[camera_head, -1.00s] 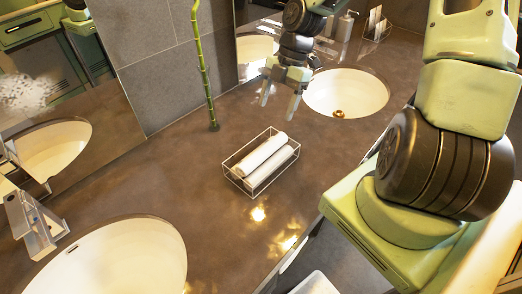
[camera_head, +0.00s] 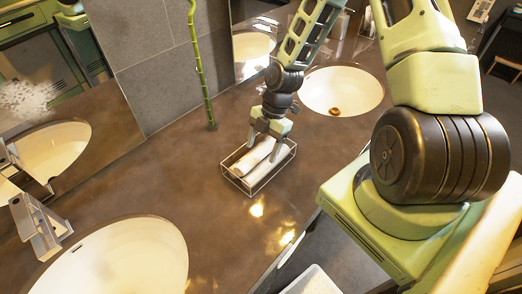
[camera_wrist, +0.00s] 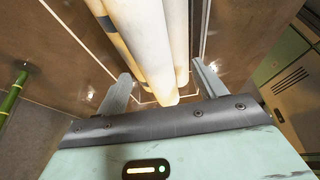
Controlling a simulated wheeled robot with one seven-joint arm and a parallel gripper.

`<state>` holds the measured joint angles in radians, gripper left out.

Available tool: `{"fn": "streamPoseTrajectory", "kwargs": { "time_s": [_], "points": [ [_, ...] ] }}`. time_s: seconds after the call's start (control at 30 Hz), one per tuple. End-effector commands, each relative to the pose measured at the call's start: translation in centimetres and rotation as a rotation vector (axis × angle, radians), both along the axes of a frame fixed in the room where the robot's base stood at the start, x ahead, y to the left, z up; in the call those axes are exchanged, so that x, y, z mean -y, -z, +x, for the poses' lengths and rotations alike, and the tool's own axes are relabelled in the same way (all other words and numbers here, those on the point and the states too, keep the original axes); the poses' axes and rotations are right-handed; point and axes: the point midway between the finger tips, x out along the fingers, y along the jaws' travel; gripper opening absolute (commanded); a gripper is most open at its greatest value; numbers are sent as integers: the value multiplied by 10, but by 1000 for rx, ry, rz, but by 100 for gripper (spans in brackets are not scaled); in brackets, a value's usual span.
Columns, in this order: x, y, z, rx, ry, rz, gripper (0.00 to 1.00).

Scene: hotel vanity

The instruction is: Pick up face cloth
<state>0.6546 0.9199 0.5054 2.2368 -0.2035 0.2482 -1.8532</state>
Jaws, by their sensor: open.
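White rolled face cloths (camera_head: 250,160) lie side by side in a wire basket (camera_head: 253,190) on the brown counter. They also show in the wrist view (camera_wrist: 145,40), running between my fingers. My gripper (camera_head: 263,150) points down over the far end of the basket, with its fingers spread on either side of the rolls. In the wrist view my gripper (camera_wrist: 160,85) is open, and the near ends of the rolls lie between the fingertips. I cannot tell whether a finger touches a roll. My gripper hides the far ends of the rolls in the head view.
A round sink (camera_head: 343,90) lies behind to the right, and another sink (camera_head: 115,260) at the front left. A bamboo stalk (camera_head: 203,75) stands near the wall. The counter (camera_head: 160,180) left of the basket is clear.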

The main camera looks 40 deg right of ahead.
Motion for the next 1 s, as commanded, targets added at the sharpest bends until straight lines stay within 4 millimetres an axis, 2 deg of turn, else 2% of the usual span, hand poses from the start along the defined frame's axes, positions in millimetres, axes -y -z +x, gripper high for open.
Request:
{"fn": "streamPoseTrajectory", "kwargs": {
  "time_s": [0.2, 0.37, 0.4, 0.77, 0.87, 1.0],
  "points": [
    [0, 1, 0, 1, -1, -1, 70],
    [0, 1, 0, 1, -1, 0, 25],
    [0, 1, 0, 1, -1, 0, 22],
    [0, -2, 0, 1, 0, 0, 22],
    [1, -10, 1, 3, 0, 0, 22],
    [1, -33, 1, 7, 1, -3, 22]
  ]
}}
